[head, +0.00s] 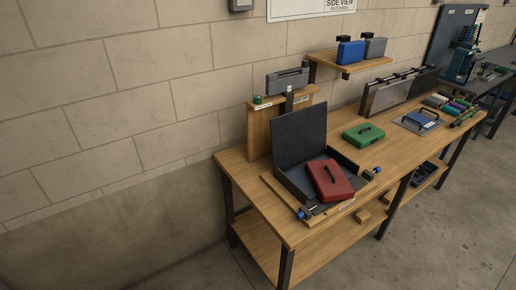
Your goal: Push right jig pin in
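A wooden workbench (257,203) stands against the block wall. At its near end is a jig with wooden rails (279,188) around an open dark case (299,136). A red case (330,181) with a black handle lies tilted on the open case. One blue-ended pin (302,214) is at the jig's near left corner. Another blue-ended pin (377,171) sticks out at its right corner, beside the red case. How deep either pin sits is too small to tell. Neither of my grippers is in view.
A green case (363,135) and a blue case on a grey plate (421,120) lie farther along the bench. A shelf (340,65) above holds blue and grey cases. A grey case (287,80) sits on a wooden stand behind the jig. The floor in front is clear.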

